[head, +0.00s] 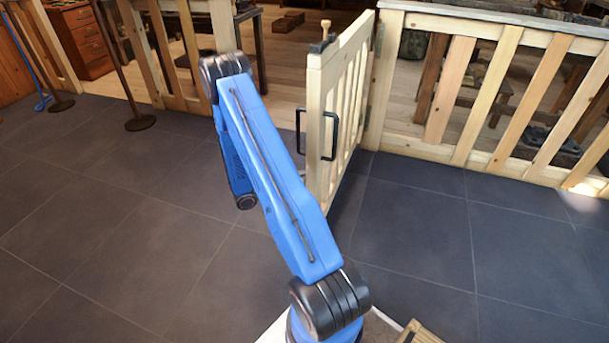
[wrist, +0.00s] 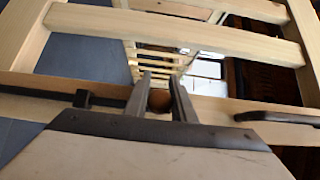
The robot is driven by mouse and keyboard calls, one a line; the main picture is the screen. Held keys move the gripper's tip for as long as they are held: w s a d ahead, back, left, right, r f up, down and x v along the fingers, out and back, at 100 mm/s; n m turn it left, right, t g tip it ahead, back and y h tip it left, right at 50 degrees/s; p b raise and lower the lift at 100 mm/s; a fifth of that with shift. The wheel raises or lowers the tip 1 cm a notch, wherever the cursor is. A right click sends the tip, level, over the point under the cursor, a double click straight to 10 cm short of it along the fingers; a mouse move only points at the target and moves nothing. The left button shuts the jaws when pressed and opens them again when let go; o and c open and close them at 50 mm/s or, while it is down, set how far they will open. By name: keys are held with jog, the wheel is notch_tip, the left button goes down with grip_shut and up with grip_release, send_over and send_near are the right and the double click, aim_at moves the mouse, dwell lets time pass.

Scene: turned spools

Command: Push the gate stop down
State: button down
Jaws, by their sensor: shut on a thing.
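The pale wooden gate (head: 318,135) stands swung out over the dark floor in the head view, with black handles (head: 335,138) on its faces. In the wrist view my gripper (wrist: 160,88) is shut on a round brown knob (wrist: 159,101) at the gate's wood. I take this knob to be the gate stop's, but its lower part is hidden and I cannot tell how far down it is.
A slatted wooden fence (head: 490,90) runs right from the gate's hinge side, and more fence stands at the left. A dark post on a round base (head: 139,122) stands on the left floor. The tiled floor (head: 420,235) right of the gate is clear.

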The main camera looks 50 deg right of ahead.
jog(key=shift+f, duration=0.25)
jog(key=c, duration=1.6)
grip_release()
jog(key=shift+f, duration=0.1)
jog(key=shift+o, duration=0.2)
jog(key=v, duration=1.7)
jog(key=shift+a, duration=0.25)
